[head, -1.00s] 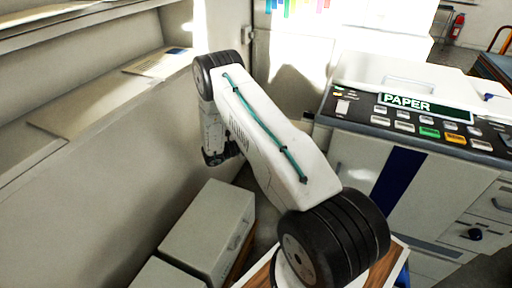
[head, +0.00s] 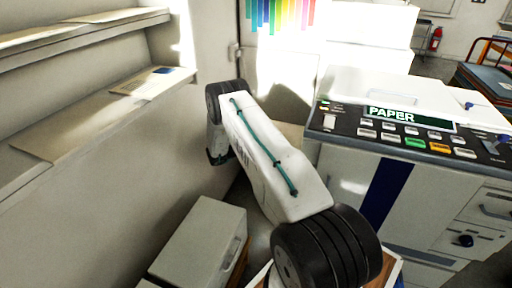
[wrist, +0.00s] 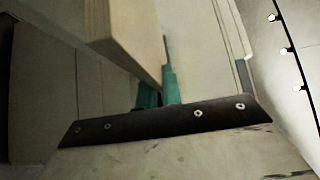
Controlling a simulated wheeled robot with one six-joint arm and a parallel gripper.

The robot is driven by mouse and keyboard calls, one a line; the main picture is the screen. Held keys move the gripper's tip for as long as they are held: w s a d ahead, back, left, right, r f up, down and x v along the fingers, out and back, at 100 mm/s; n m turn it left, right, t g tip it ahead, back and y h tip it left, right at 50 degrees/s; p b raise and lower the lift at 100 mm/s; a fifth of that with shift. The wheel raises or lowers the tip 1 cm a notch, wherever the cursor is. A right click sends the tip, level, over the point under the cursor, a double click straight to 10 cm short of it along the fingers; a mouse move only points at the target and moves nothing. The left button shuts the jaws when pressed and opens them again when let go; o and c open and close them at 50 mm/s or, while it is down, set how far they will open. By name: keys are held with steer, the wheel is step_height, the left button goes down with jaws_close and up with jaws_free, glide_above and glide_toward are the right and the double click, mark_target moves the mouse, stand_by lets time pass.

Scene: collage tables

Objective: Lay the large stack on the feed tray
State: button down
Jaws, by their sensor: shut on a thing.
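In the wrist view my gripper (wrist: 160,92) shows green fingers beyond a dark bracket. It is shut on a pale tan slab with a straight edge, which looks like the large stack (wrist: 125,25). The slab extends up and away from the fingers, and its far end is cut off by the frame. In the head view my arm crosses the middle; the gripper and stack are hidden there. I cannot make out the feed tray for certain in either view.
A copier-like machine (head: 350,170) with a PAPER sign (head: 395,115) and buttons stands at right. A shelf with a sheet (head: 150,80) runs along the left wall. A grey box (head: 200,240) stands low at left. A red extinguisher (head: 436,38) is far back.

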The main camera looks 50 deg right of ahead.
steer(key=shift+a+f, duration=0.1)
steer(key=shift+f, duration=2.65)
steer(key=c, duration=1.5)
jaws_free()
steer(key=shift+v, duration=3.85)
